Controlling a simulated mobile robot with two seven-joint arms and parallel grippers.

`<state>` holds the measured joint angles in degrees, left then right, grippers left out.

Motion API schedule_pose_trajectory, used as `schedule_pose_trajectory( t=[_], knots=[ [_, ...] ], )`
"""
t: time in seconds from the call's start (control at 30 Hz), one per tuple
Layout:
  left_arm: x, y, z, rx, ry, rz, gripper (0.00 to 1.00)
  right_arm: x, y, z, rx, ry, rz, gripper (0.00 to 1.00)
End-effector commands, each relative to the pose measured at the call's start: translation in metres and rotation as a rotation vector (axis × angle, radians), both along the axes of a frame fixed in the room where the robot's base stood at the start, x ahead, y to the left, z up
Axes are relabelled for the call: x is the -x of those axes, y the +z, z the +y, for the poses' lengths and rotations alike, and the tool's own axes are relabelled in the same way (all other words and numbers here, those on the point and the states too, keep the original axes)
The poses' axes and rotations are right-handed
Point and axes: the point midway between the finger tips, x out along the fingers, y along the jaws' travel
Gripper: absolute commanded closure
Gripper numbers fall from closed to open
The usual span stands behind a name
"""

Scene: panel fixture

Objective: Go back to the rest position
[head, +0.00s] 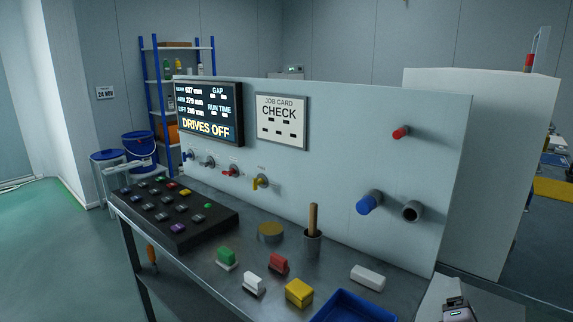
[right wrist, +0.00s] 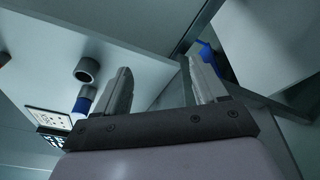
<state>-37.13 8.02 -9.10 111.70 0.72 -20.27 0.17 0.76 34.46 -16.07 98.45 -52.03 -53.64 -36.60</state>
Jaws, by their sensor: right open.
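My right gripper (head: 455,302) is at the bottom right of the head view, beside the right end of the bench and in front of the panel. In the right wrist view its two fingers (right wrist: 164,80) stand wide apart with nothing between them. The fixture panel (head: 330,180) stands upright behind the bench, and its pale face also shows in the right wrist view (right wrist: 110,30). I cannot make out my left gripper in the head view.
The metal bench (head: 215,262) holds a black button box (head: 170,212), several coloured blocks, a blue tray (head: 352,308) and a cup (head: 312,243) with a wooden handle. A blue knob (head: 368,203) and a grey tube (head: 411,211) stick out from the panel. A white cabinet (head: 480,150) stands behind.

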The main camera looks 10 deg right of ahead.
Motion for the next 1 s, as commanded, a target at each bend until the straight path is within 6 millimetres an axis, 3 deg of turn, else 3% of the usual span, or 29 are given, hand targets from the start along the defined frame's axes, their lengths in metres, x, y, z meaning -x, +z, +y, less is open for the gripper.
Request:
schedule_pose_trajectory(
  t=[0.03,0.1,0.2,0.33,0.6,1.0],
  knots=[
    [0.000,0.000,0.000,0.000,0.000,0.001,0.57,0.015,-0.032,0.011,-0.129,0.043,0.035,0.29],
    [0.000,0.000,0.000,0.000,0.000,0.001,0.57,0.037,-0.070,0.029,-0.338,0.090,0.068,0.29],
    [0.001,0.000,0.000,0.000,0.000,0.001,0.57,0.074,-0.115,0.057,-0.644,0.122,0.105,0.29],
    [0.001,0.000,0.000,0.000,0.000,0.001,0.57,0.123,-0.151,0.092,-1.014,0.105,0.133,0.29],
    [0.001,0.000,0.000,0.000,0.000,0.002,0.57,0.205,-0.174,0.145,-1.628,-0.050,0.121,0.29],
    [0.001,-0.001,0.000,0.001,0.000,0.002,0.57,0.204,-0.176,0.224,-1.927,-0.209,-0.064,0.29]
  ],
)
